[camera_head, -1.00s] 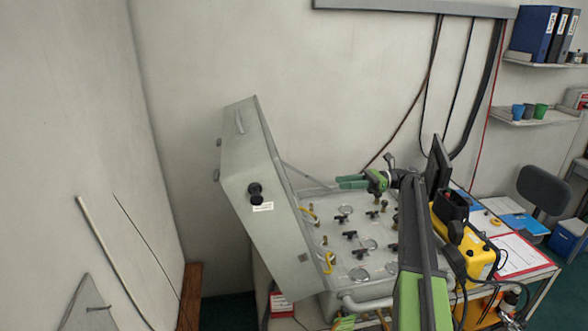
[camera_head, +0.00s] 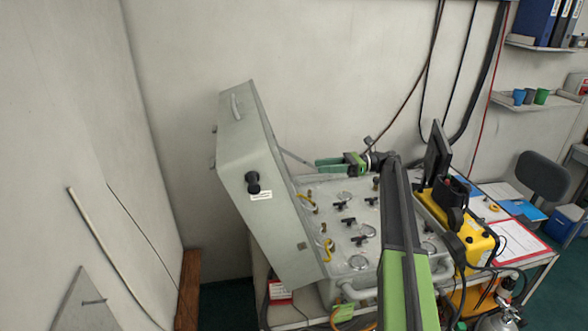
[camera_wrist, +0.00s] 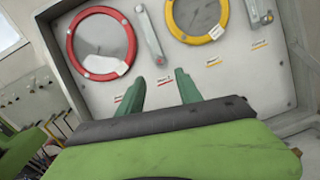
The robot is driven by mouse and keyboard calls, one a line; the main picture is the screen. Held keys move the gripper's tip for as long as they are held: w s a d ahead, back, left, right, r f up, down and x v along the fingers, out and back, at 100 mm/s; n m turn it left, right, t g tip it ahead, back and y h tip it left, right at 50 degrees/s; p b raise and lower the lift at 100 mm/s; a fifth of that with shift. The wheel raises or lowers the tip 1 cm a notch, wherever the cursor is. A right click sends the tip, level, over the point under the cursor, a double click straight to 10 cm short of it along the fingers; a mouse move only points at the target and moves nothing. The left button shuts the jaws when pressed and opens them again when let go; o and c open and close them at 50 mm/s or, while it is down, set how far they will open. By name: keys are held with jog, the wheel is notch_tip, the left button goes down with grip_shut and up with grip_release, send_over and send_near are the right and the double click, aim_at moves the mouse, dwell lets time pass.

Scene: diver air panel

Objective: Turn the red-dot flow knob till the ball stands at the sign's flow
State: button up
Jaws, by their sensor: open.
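The grey air panel (camera_head: 318,232) lies in an open case, with several black knobs and round gauges on its face. I cannot make out a red dot on any knob, a flow ball or the flow sign in the head view. My gripper (camera_head: 328,163) is open and empty above the panel's far edge, left of my wrist. In the wrist view my gripper (camera_wrist: 160,82) points at a grey face with a red-rimmed gauge (camera_wrist: 101,42) and a yellow-rimmed gauge (camera_wrist: 197,20). Small labels with red and yellow marks lie near the fingertips. No knob is between the fingers.
The case's raised lid (camera_head: 255,205) stands left of the panel. A yellow device (camera_head: 468,238) and a dark monitor (camera_head: 437,152) stand to the right. A red-edged sheet (camera_head: 518,243) lies on the table. Hoses hang below the panel's front edge.

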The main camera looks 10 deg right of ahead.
jog(key=a, duration=1.1)
jog(key=shift+w, duration=0.35)
grip_shut()
